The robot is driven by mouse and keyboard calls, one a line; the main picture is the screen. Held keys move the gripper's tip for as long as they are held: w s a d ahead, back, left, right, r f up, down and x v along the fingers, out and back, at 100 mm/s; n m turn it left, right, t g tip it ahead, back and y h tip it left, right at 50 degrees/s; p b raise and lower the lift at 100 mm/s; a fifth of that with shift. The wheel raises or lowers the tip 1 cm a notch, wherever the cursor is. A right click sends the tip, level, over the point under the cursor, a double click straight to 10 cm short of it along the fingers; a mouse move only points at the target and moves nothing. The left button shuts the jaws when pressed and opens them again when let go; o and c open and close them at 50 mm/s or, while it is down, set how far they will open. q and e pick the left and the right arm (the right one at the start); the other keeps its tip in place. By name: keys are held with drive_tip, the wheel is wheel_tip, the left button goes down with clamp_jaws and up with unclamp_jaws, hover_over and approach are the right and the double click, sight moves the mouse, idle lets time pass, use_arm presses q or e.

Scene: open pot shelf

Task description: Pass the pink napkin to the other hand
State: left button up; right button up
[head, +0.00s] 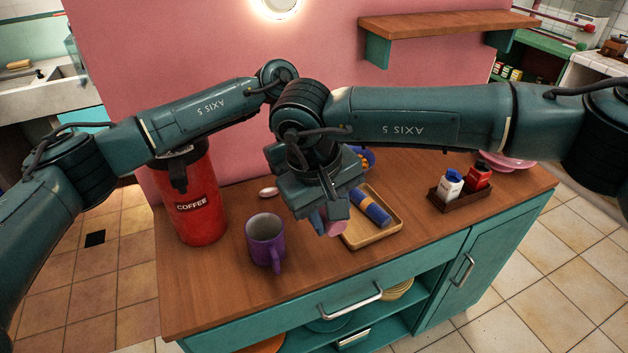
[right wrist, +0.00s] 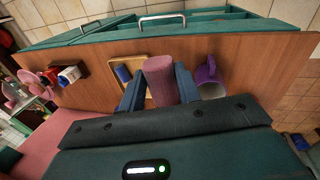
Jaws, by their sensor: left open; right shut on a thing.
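The pink napkin (right wrist: 160,78) is a rolled, ribbed bundle held upright between the two fingers of my right gripper (right wrist: 160,92) in the right wrist view. In the head view, the lower end of the pink napkin (head: 336,228) shows below my right gripper (head: 328,212), above the counter, near the wooden tray's left edge. My left arm reaches in behind the right wrist in the head view.
The wooden tray (head: 391,235) holds a rolled blue napkin (head: 371,208) with a yellow band. A purple mug (head: 265,240) and red coffee canister (head: 197,200) stand left. A dark caddy (head: 462,201) with small bottles and a pink dish (head: 507,162) are right. The counter front (head: 215,300) is clear.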

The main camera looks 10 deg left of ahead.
use_arm(q)
drive_tip(key=c, duration=1.1)
use_arm(e)
drive_tip(key=shift+a, duration=0.1)
drive_tip(key=o, duration=1)
drive_tip(key=shift+o, duration=0.2)
